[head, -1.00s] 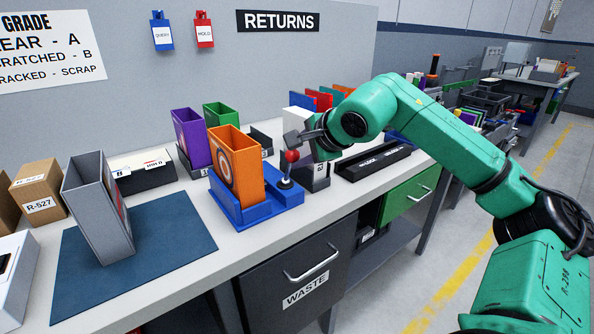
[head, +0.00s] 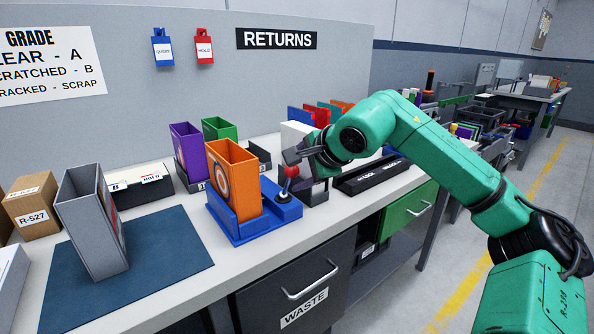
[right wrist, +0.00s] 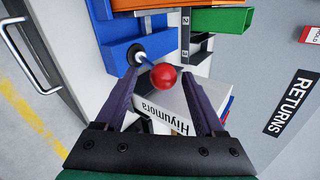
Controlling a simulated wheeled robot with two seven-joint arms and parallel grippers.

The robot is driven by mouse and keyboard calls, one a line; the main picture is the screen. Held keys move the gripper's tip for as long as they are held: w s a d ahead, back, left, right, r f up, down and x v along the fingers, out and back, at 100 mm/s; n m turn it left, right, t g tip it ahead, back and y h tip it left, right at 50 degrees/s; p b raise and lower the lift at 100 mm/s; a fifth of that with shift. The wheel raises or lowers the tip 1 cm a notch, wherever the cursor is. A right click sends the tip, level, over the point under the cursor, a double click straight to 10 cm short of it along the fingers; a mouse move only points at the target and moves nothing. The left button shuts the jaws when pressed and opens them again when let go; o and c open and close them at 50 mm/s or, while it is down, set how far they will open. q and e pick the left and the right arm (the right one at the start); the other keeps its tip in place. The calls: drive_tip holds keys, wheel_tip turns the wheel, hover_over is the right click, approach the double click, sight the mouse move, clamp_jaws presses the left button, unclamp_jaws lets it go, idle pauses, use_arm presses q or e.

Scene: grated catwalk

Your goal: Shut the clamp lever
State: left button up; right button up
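The clamp lever's red ball knob (head: 291,171) stands up on a short shaft from the blue clamp fixture (head: 250,229). An orange box (head: 233,178) with a round target mark sits upright in that fixture, left of the lever. My right gripper (head: 294,156) is at the knob, coming from the back right. In the right wrist view my right gripper (right wrist: 160,78) is open, with the red knob (right wrist: 163,76) between or just beyond its fingertips. Neither finger clearly touches the knob. The lever's base shows on the blue fixture (right wrist: 120,56). My left gripper is not in view.
A grey box (head: 92,225) stands on the blue mat (head: 170,265) at left. Purple (head: 187,150) and green boxes stand behind the fixture. A white box (head: 297,134) is behind the gripper. A black tray (head: 372,176) lies to the right. The bench front is clear.

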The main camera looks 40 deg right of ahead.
drive_tip(key=shift+s+r, duration=0.1)
drive_tip(key=shift+s+r, duration=0.25)
drive_tip(key=shift+s, duration=0.05)
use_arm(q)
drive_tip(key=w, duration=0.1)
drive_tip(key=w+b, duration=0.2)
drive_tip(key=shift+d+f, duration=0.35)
use_arm(e)
drive_tip(key=v, duration=1.3)
drive_tip(key=shift+s, duration=0.25)
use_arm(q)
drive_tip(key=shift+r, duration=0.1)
use_arm(e)
drive_tip(key=shift+r, duration=0.2)
